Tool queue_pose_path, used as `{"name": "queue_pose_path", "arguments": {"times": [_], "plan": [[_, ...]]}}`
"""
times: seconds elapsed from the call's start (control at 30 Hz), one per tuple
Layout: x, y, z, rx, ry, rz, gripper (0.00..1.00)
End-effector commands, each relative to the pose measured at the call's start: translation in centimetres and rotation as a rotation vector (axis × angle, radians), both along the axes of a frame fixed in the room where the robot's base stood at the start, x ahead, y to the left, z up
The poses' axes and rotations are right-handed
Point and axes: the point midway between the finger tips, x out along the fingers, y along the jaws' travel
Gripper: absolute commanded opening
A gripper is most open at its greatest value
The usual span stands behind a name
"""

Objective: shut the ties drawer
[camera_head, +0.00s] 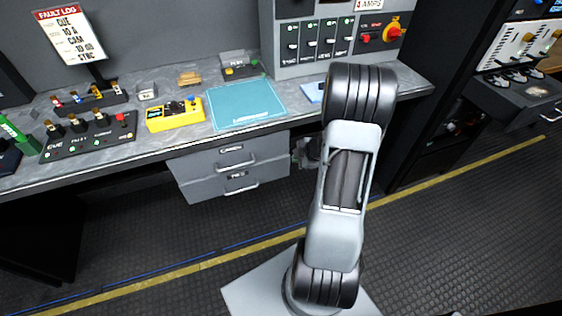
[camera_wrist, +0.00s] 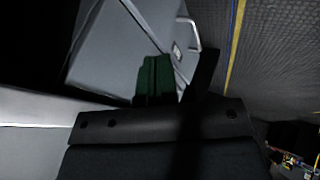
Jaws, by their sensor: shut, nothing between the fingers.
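Two grey drawers sit one above the other under the counter in the head view: an upper drawer (camera_head: 215,160) and a lower drawer (camera_head: 222,184). Each has a bar handle and a small dark label. I cannot read which label says ties, nor tell for sure how far either stands out. In the wrist view a grey drawer front (camera_wrist: 150,20) with a silver handle shows close up, tilted in the picture. My gripper (camera_wrist: 176,88) is shut and empty, pointing toward the grey fronts; contact cannot be told. My arm hides most of it in the head view.
The counter (camera_head: 150,150) above carries a yellow device (camera_head: 175,114), a teal mat (camera_head: 247,103) and a button panel (camera_head: 88,137). A dark rack stands right of my arm. The floor (camera_head: 215,235) before the drawers is open, with a yellow stripe.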

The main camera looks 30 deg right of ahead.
Motion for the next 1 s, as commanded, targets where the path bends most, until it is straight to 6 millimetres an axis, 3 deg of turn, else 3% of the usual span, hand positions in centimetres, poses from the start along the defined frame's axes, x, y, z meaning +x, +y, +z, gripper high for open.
{"name": "queue_pose_path", "arguments": {"times": [0.17,0.67,1.0], "plan": [[-0.3,0.6,-2.1,0.037,0.016,0.058,0.00],[4.5,3.1,-9.3,0.037,0.016,0.059,0.00],[7.9,2.4,-9.0,0.036,0.014,0.056,0.00]]}}
